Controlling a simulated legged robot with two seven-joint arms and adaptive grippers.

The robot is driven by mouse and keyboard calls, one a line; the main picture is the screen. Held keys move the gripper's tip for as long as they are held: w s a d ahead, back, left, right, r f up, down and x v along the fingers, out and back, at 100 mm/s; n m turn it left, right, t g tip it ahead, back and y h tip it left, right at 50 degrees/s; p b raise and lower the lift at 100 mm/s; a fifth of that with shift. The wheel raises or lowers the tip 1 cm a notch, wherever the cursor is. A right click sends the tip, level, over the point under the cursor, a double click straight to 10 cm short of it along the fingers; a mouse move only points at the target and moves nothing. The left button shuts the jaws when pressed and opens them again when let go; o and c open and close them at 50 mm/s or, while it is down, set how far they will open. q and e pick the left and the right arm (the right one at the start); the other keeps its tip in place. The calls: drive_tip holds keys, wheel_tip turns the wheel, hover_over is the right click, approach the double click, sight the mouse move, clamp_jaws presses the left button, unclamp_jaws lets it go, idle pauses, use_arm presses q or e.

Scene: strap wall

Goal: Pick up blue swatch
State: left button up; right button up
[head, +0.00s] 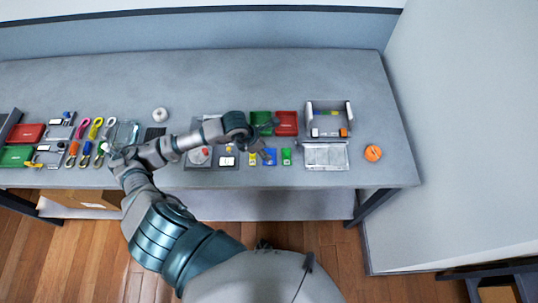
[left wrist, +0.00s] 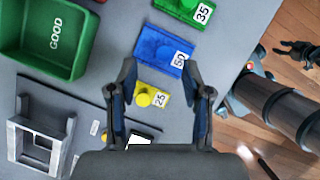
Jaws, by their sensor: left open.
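The blue swatch (head: 270,159) lies flat on the grey table, between a yellow swatch (head: 252,159) and a green swatch (head: 286,157).
A green bin (left wrist: 50,35) marked GOOD and a red bin (head: 286,123) stand behind the swatches. Coloured straps (head: 85,150) lie at the left. The table's front edge is close to the swatches.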

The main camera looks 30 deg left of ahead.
sight(272, 151)
use_arm(q)
drive_tip(key=x, duration=0.2)
drive_tip(key=shift+w+d+f, duration=0.2)
drive_tip(key=shift+d+f, duration=0.05)
drive_tip(key=shift+d, duration=0.1)
drive_tip(key=shift+w+d+f, duration=0.15)
drive_tip(key=shift+f, duration=0.25)
use_arm(e)
drive_tip(key=shift+s+f, duration=0.15)
drive_tip(key=shift+s, duration=0.5)
drive_tip(key=shift+s+f, duration=0.15)
drive_tip(key=shift+s, duration=0.45)
use_arm(q)
drive_tip(key=shift+c, duration=0.2)
clamp_jaws()
